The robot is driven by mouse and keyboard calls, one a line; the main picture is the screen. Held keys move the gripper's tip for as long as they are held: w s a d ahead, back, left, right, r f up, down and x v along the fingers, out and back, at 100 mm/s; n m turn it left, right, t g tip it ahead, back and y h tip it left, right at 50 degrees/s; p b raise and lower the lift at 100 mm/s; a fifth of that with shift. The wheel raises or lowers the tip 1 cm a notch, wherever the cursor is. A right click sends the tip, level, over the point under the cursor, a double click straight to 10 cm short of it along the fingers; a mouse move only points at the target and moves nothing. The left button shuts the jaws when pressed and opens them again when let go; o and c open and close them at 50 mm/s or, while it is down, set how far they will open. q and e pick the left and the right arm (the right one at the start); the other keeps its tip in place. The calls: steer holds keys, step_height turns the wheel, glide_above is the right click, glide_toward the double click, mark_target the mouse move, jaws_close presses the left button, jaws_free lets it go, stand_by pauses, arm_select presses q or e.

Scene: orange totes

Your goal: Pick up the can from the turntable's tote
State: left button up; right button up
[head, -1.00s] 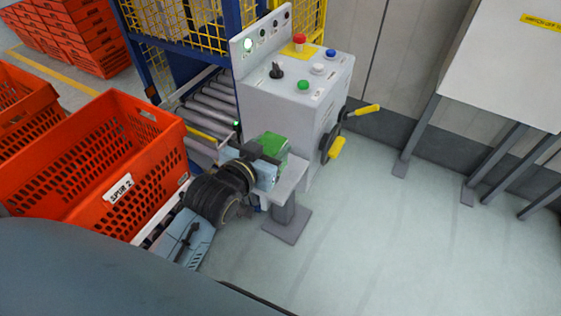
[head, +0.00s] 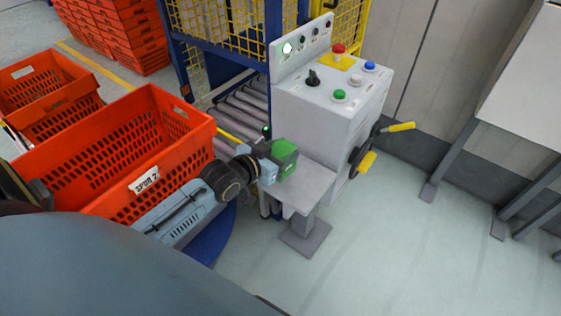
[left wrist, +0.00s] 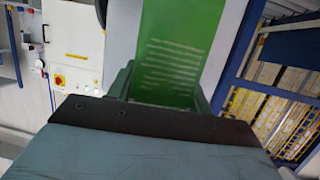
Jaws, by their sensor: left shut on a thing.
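A green can with flat sides (head: 285,158) is held in my left gripper (head: 271,162), which is shut on it. The can is in the air beside the grey control box, over or near its low grey shelf. In the left wrist view, the can (left wrist: 172,50) rises from between the jaws (left wrist: 165,90) and shows pale lines of print. The orange tote labelled SPUR 2 (head: 148,181) stands left of the gripper; its visible inside looks empty. My left forearm crosses in front of its near right corner. My right gripper is not in view.
The control box (head: 325,105) has coloured buttons and a yellow-handled crank (head: 400,126) on its right side. A roller conveyor (head: 243,108) and yellow mesh cage are behind. More orange totes (head: 45,85) stand at left. A blue curved edge (head: 212,243) shows below my arm.

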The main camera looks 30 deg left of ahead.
arm_select(q)
steer(key=shift+f, duration=1.45)
steer(key=shift+b, duration=0.3)
steer(key=o, duration=1.3)
steer(key=shift+f, duration=0.2)
steer(key=shift+r, duration=0.25)
steer(key=shift+s, duration=0.4)
steer(key=p+v, duration=0.1)
steer(key=v, duration=1)
steer(key=shift+r+p, duration=0.1)
steer(key=shift+p, duration=0.3)
